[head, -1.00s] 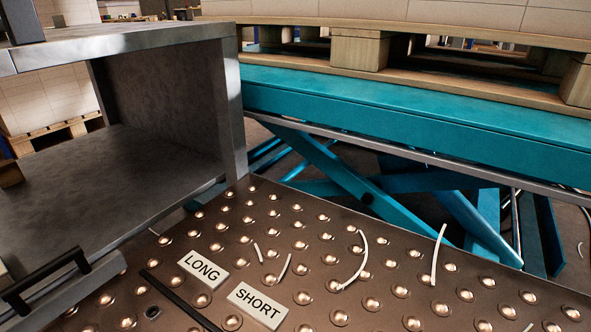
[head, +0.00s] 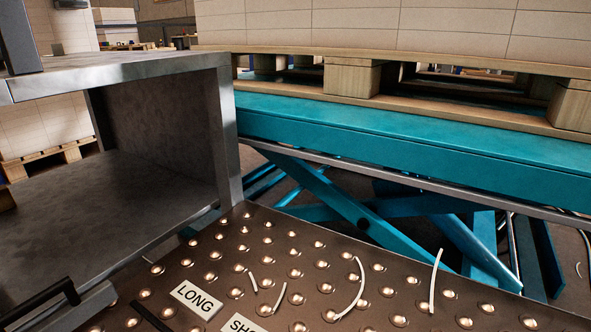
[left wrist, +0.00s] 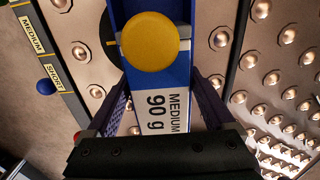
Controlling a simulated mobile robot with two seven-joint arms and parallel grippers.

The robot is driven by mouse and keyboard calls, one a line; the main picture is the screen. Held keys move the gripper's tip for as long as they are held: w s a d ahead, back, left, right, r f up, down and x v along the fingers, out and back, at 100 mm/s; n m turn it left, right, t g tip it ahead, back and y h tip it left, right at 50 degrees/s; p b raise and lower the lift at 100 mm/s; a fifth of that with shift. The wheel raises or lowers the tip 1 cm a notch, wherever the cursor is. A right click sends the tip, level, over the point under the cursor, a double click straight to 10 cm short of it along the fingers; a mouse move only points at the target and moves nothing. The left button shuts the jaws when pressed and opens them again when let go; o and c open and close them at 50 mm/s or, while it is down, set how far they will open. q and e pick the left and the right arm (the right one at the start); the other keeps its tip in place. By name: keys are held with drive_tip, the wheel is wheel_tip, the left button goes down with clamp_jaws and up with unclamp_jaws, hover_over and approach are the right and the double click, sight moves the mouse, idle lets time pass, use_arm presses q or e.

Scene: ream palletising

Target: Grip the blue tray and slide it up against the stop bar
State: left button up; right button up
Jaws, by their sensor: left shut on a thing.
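In the left wrist view a blue tray (left wrist: 152,82) runs up the middle, with a round yellow disc and a white "MEDIUM 90 g" label on it. My left gripper (left wrist: 160,90) has a finger on each side of the tray and is shut on it. The tray and both grippers are out of the head view. I cannot identify the stop bar with certainty; a dark bar (left wrist: 240,50) runs along the ball surface right of the tray.
A ball-studded table (head: 285,240) carries LONG (head: 196,300) and partly cut-off SHORT (head: 243,324) labels and several loose white strips. A grey metal cabinet (head: 228,130) stands at left. A teal lift table (head: 400,135) bears a loaded pallet behind.

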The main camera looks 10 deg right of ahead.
use_arm(q)
drive_tip(key=shift+s+d, duration=0.2)
drive_tip(key=shift+s+d, duration=0.2)
drive_tip(key=shift+d, duration=0.05)
drive_tip(key=shift+s+d, duration=0.2)
drive_tip(key=shift+d, duration=0.05)
drive_tip(key=shift+s+d, duration=0.1)
